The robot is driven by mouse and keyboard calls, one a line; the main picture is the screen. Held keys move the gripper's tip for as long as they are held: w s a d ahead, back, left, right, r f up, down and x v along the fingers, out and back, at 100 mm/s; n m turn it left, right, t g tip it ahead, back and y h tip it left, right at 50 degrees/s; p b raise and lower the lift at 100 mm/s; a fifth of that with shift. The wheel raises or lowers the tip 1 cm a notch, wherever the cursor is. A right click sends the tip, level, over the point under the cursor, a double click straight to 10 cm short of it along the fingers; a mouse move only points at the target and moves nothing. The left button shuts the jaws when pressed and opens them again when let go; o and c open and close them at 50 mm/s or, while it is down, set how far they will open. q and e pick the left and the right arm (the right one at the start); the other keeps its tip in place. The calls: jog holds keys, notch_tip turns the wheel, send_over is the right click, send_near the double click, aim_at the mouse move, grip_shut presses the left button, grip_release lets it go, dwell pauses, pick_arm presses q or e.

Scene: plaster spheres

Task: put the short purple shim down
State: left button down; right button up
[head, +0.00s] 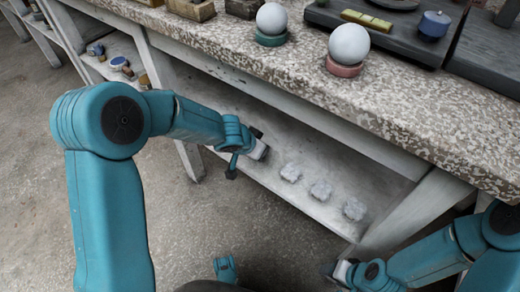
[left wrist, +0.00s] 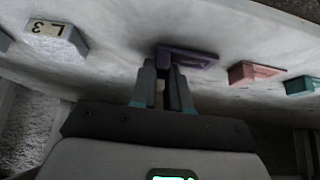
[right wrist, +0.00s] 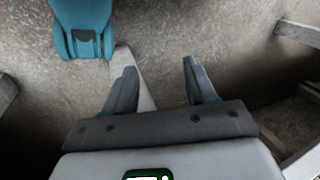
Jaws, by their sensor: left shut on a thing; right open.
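The short purple shim (left wrist: 188,57) is at the fingertips of my left gripper (left wrist: 163,72) in the left wrist view. The gripper is shut on it. The shim is close to a pale surface; I cannot tell whether it touches. In the head view, my left gripper (head: 259,143) reaches in under the bench top, over the lower shelf, and the shim is hidden there. My right gripper (right wrist: 160,75) is open and empty over bare floor. It also shows low in the head view (head: 332,275), near the bench's front leg.
A pink block (left wrist: 255,72), a teal block (left wrist: 302,85) and a labelled block (left wrist: 55,35) sit along the pale surface. White spheres (head: 348,45) stand on the bench top (head: 270,75) above.

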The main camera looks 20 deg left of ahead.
pick_arm(q)
jog(key=shift+f, duration=0.1)
jog(key=c, duration=1.1)
grip_release()
pick_arm(e)
jog(key=shift+f, duration=0.15)
pick_arm(q)
jog(key=shift+r, duration=0.3)
jog(key=p+v, duration=0.5)
jog(key=v, duration=0.6)
jog(key=s+d+f+n+g+h, duration=0.1)
jog(key=s+d+f+n+g, duration=0.1)
jog(key=s+f, duration=0.8)
jog(key=s+d+f+n+g, duration=0.3)
jog(key=s+f+n, duration=0.1)
jog(key=s+f, duration=0.6)
jog(key=shift+s+d+f+h, duration=0.25)
jog(key=shift+s+f+h, duration=0.15)
jog(key=shift+s, duration=0.15)
pick_arm(e)
notch_tip(320, 180, up, 6)
jog(key=s+a, duration=0.1)
jog(key=s, duration=0.1)
jog(key=shift+s+f+g, duration=0.25)
jog(key=shift+g, duration=0.15)
